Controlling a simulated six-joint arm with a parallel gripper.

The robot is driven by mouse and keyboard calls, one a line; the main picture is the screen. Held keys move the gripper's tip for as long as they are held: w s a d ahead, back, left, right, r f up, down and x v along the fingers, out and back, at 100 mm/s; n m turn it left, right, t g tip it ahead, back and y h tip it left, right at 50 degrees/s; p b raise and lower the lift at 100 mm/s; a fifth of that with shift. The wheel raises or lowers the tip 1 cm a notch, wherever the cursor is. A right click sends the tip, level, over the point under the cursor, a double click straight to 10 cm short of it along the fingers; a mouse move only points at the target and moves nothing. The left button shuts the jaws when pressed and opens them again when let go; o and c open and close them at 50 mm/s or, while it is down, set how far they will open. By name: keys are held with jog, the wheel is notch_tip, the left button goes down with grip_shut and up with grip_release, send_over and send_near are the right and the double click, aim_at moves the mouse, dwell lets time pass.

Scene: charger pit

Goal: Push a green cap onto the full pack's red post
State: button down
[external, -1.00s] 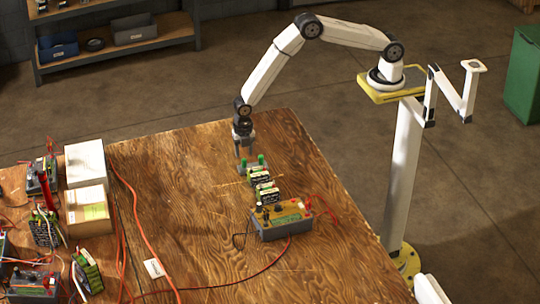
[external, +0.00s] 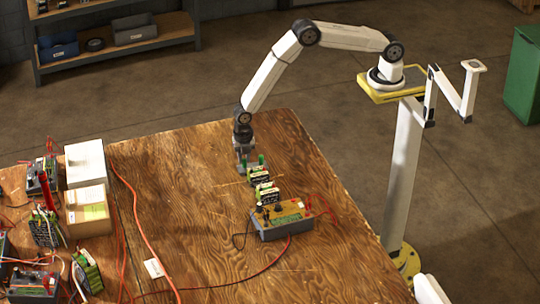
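My gripper (external: 243,162) points down at the far end of the row of items on the wooden table. One green cap (external: 244,166) is right at its fingertips. A second green cap (external: 261,159) stands upright just to the right, clear of the fingers. Whether the fingers are closed on the first cap is too small to tell. Two battery packs, a far one (external: 260,175) and a nearer one (external: 267,193), sit in line in front of the caps. Which pack is full and where its red post is cannot be made out.
A grey charger box (external: 284,221) with red and black leads stands nearer the camera. A white box (external: 85,163), a cardboard box (external: 87,208) and several wired packs crowd the table's left. An orange cable (external: 139,215) crosses the table. The wood right of the packs is clear.

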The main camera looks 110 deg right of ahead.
aim_at(244, 159)
jog(key=shift+r, duration=0.3)
dwell(0.4)
jog(key=shift+r, duration=1.4)
jog(key=shift+r, duration=0.15)
notch_tip(244, 159, up, 7)
jog(key=s+a+m, duration=0.4)
jog(key=a+m, duration=0.3)
jog(key=m, duration=1)
jog(key=shift+s+r+m, duration=0.4)
dwell(0.7)
jog(key=shift+a, duration=0.1)
jog(key=shift+f, duration=0.25)
dwell(0.4)
jog(key=shift+f, duration=3.25)
